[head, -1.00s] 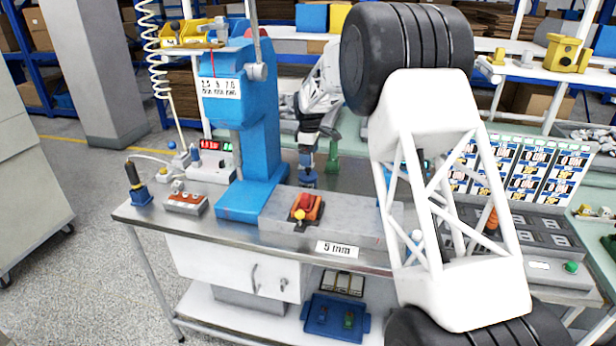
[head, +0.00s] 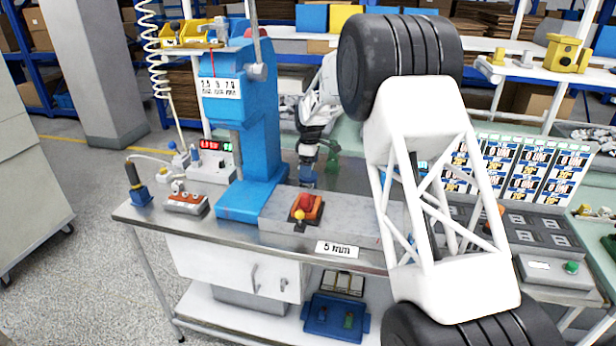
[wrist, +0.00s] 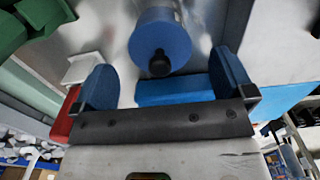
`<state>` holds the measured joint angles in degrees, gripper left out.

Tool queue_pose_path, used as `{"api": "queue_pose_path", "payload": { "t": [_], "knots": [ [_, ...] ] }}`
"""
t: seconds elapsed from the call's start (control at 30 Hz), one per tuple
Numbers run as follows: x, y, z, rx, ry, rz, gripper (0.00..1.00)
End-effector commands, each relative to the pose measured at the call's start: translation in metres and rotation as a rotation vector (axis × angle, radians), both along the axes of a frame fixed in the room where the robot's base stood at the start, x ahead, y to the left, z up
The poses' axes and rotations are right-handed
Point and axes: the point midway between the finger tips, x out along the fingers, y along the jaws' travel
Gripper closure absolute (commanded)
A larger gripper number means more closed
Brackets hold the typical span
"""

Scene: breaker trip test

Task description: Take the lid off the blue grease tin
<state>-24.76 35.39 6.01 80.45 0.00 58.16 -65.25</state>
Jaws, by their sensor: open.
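The blue grease tin (wrist: 160,38) shows in the wrist view with its round blue lid facing the camera and a black knob (wrist: 159,64) on the lid. In the head view the tin (head: 306,177) is small and stands on the bench behind the grey block, partly hidden by my gripper. My gripper (head: 307,152) is over it, pointing down. In the wrist view my gripper (wrist: 163,68) is open, its two blue fingers spread to either side of the knob, with nothing held. Whether the fingertips are level with the knob, I cannot tell.
A green object (head: 331,163) stands close to the right of my gripper. A blue press (head: 250,130) rises at left, and a grey block with a red-orange switch (head: 306,207) is in front. Meter panels (head: 530,170) stand at right.

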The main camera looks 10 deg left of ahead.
Motion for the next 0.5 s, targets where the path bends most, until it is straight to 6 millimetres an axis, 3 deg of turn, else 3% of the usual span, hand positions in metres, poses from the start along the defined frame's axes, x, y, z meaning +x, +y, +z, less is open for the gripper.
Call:
{"api": "queue_pose_path", "payload": {
  "t": [0.2, 0.5],
  "knots": [
    [0.001, -0.001, -0.025, 0.000, 0.001, 0.000, 0.00],
    [0.001, -0.001, -0.035, 0.000, -0.001, 0.000, 0.00]
  ]
}}
